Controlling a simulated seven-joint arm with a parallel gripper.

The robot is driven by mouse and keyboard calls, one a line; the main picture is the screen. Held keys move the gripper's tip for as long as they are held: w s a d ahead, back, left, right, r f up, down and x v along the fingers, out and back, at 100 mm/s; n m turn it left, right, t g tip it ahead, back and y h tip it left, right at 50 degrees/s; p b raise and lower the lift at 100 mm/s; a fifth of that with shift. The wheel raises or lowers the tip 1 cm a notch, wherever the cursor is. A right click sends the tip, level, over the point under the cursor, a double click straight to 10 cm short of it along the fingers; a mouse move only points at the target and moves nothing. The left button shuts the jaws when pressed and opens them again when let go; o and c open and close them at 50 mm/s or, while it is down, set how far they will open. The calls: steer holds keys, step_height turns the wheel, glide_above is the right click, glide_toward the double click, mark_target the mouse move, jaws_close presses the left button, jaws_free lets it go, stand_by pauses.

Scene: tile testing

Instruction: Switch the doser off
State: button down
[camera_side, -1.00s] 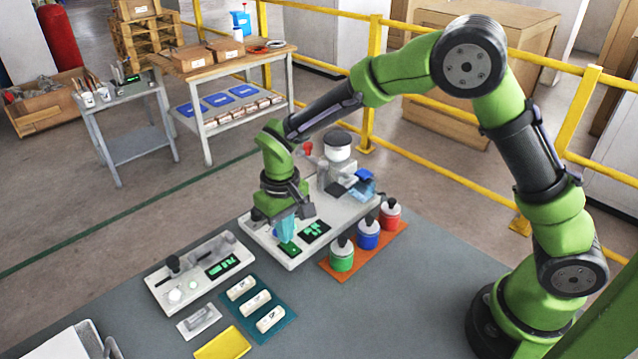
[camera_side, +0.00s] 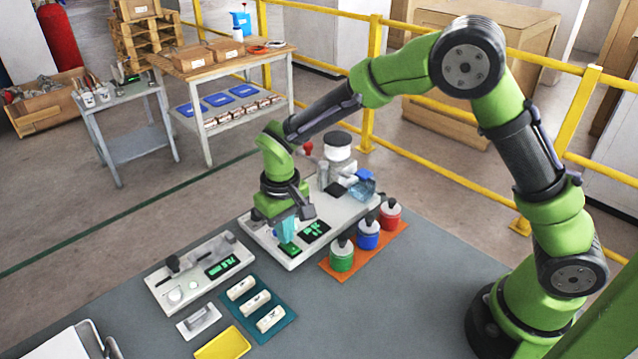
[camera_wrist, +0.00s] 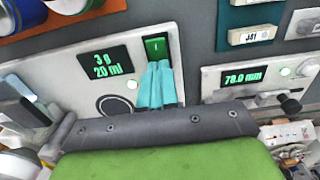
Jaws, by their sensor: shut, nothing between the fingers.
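The doser (camera_side: 272,234) is a white-topped unit with a clear-bodied hopper at its back. Its dark display (camera_wrist: 105,60) reads "3 g" and "20 ml" in green in the wrist view. Its green, lit rocker switch (camera_wrist: 156,47) sits beside the display, with a light mark on its face. The switch also shows at the front of the doser in the side view (camera_side: 290,249). My gripper (camera_wrist: 158,66) has teal fingers, shut and empty, with tips right at the switch's near edge. I cannot tell whether they touch it. The side view shows my gripper (camera_side: 288,238) low over the panel.
Green (camera_side: 341,256), blue (camera_side: 368,234) and red (camera_side: 390,214) jars stand on an orange mat beside the doser. A white gauge (camera_side: 190,280) with a display reading about 78.0 mm stands left. A teal tray (camera_side: 270,299) of white tiles and a yellow tray (camera_side: 223,344) lie in front.

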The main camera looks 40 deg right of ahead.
mark_target(291, 245)
steer(key=shift+r, duration=3.1)
steer(key=shift+f, duration=0.1)
steer(key=shift+s+d+f, duration=0.1)
steer(key=shift+s+f, duration=0.2)
steer(key=shift+s, duration=0.3)
steer(key=s+d+r+m+t+y, duration=0.1)
steer(key=s+d+r+m+t, duration=0.1)
steer(key=s+d+r, duration=0.4)
steer(key=s+d+r+m+t+y, duration=0.1)
steer(key=s+d+r+m+t, duration=0.1)
steer(key=s+d+r+t, duration=0.3)
steer(key=s+d+r, duration=0.1)
steer(key=s+r, duration=0.2)
steer(key=s, duration=0.3)
steer(key=shift+s+d+r, duration=0.2)
steer(key=shift+s+r, duration=0.05)
steer(key=shift+s, duration=0.05)
steer(key=shift+a, duration=0.1)
